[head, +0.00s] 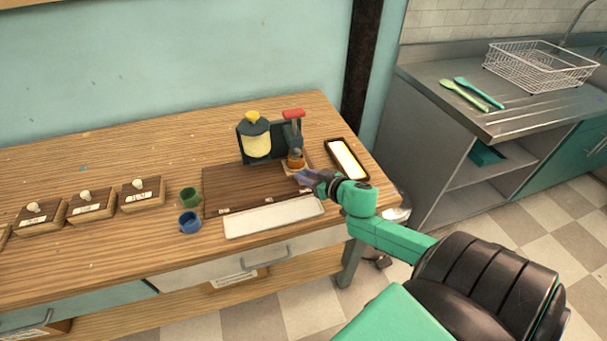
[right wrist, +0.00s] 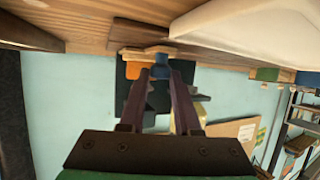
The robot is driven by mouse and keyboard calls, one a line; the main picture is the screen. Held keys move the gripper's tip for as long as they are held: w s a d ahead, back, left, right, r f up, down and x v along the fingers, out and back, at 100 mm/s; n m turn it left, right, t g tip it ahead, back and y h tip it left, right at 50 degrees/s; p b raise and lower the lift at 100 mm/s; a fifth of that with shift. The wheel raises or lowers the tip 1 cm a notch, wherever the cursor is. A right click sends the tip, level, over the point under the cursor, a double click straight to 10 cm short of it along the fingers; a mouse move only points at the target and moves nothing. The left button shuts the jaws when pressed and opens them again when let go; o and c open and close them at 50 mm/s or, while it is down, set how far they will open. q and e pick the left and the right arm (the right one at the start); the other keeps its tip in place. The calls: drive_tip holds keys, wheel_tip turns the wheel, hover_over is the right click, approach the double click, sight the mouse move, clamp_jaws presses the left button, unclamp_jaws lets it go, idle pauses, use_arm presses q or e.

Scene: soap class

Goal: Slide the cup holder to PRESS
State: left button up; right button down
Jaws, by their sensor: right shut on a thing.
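The cup holder (head: 289,170) is a small light wooden block at the right end of the dark wooden board (head: 235,190). It stands beneath the red-handled press (head: 293,125), with an orange-brown piece (head: 296,157) just above it. The small labels on the board's front edge are unreadable. My left gripper is out of view.
A yellow dispenser (head: 257,140) stands left of the press. A white tray (head: 273,217) lies in front of the board, and a dark-rimmed tray (head: 347,159) lies right. Green (head: 189,197) and blue (head: 189,222) cups stand left. Several wooden boxes (head: 90,206) stand farther left.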

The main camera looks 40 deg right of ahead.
drive_tip(key=c, duration=0.7)
unclamp_jaws()
drive_tip(key=shift+d, duration=0.3)
drive_tip(key=shift+c, duration=0.2)
drive_tip(key=shift+o, duration=0.6)
drive_tip(key=shift+d+f, duration=0.1)
use_arm(q)
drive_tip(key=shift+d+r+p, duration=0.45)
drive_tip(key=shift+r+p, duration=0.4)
drive_tip(key=shift+p, duration=0.05)
use_arm(e)
drive_tip(key=v, duration=1.4)
drive_tip(key=shift+s, duration=0.25)
